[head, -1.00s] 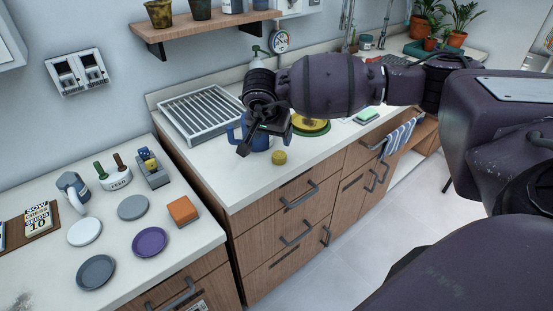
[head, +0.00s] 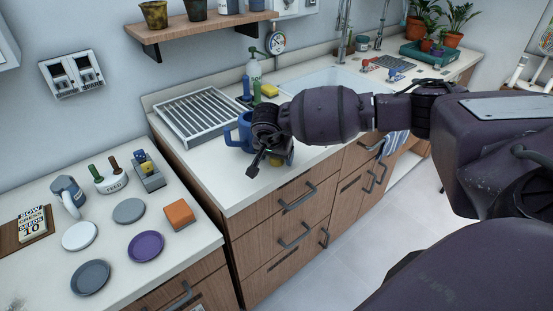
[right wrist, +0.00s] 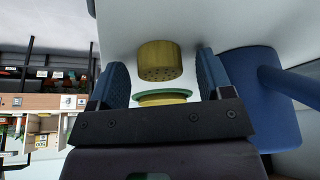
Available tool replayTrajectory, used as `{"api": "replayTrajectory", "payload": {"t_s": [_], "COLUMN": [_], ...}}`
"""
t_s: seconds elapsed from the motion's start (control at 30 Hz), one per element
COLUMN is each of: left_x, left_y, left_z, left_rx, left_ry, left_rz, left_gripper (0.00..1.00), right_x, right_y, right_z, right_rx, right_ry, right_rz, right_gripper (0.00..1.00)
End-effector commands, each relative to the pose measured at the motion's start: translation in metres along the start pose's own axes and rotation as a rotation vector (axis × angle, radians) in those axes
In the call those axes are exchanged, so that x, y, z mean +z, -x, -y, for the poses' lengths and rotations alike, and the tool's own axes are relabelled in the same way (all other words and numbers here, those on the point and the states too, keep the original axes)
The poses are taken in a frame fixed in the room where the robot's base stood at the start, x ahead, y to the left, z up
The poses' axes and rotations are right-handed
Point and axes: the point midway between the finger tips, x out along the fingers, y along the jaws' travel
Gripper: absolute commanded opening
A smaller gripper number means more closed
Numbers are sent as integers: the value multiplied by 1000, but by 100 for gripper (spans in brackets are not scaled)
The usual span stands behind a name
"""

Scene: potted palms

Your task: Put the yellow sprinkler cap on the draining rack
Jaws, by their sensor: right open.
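The yellow sprinkler cap (right wrist: 160,60), a short cylinder with small holes in its face, shows in the right wrist view between the two blue-padded fingers, with gaps on both sides. In the head view it is mostly hidden behind my right gripper (head: 270,164), with only a yellow edge (head: 290,161) showing. The right gripper is open and low over the counter's front part. The draining rack (head: 198,112), a grey metal frame with bars, lies flat on the counter to the left and behind the gripper; its top looks empty. My left gripper is not in view.
A blue mug (head: 241,133) stands close to the left of my right gripper. The counter in front of the rack is clear.

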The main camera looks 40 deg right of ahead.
Motion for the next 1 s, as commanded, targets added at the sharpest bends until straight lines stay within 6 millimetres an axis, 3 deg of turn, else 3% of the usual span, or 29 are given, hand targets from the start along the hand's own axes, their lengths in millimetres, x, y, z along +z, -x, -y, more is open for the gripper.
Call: {"api": "replayTrajectory", "payload": {"t_s": [0.13, 0.5, 0.77, 1.0], "left_x": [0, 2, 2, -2], "left_y": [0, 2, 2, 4], "left_z": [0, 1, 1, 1], "left_rx": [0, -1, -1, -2], "left_ry": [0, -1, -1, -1], "left_rz": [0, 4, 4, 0], "left_gripper": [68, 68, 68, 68], "right_x": [0, 0, -2, -16], "right_y": [1, 1, 4, 37], "right_z": [0, 0, 0, 1], "right_rx": [0, -1, -1, -4], "right_ry": [0, 0, 0, -1], "right_rz": [0, 0, -1, -3], "right_gripper": [70, 17, 16, 16]}}
